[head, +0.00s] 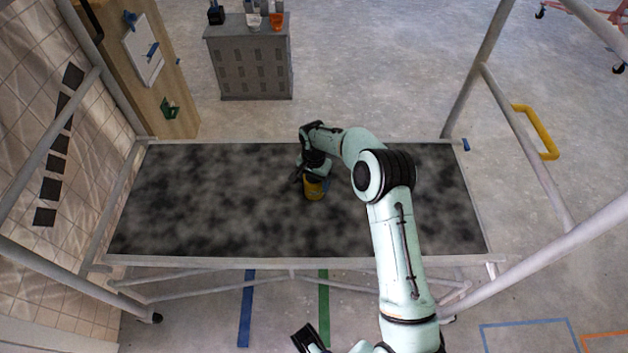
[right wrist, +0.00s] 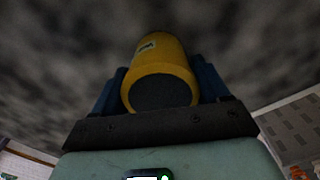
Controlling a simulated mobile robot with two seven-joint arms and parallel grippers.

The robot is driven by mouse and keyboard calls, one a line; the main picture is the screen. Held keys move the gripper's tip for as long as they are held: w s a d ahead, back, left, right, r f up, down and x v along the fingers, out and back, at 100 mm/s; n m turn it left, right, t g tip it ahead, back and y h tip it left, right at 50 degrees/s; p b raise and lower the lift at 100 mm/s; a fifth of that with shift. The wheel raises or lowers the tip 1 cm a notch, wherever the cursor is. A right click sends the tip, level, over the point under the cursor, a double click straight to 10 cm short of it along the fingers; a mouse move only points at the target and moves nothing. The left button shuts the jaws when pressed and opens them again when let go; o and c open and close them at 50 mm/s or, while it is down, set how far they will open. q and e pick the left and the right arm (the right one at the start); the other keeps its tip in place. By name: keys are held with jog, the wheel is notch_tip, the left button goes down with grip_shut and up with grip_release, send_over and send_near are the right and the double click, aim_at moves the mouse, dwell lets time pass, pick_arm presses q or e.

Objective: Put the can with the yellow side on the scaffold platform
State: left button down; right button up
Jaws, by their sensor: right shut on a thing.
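The can with the yellow side (head: 315,190) is at the middle of the scaffold platform (head: 220,205), a dark mottled board. It also shows in the right wrist view (right wrist: 158,65), with a dark round end facing the camera and a small pale label on its side. My right gripper (head: 308,178) is shut on the can, with a blue finger on each side of it. The can is over the platform; I cannot tell whether it touches the surface. My left gripper (head: 308,340) seems to be the dark part at the bottom edge; its fingers are not clear.
Scaffold rails and posts (head: 490,60) frame the platform. A grey cabinet (head: 250,65) with several small items stands behind it. A wooden panel (head: 150,70) and tiled wall are at the left. A yellow handle (head: 545,133) is at the right. The platform around the can is clear.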

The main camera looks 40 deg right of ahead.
jog(key=o, duration=1.2)
jog(key=shift+f, duration=0.1)
jog(key=shift+o, duration=0.2)
notch_tip(320, 180, up, 12)
jog(key=shift+r+p, duration=0.15)
jog(key=shift+p, duration=0.5)
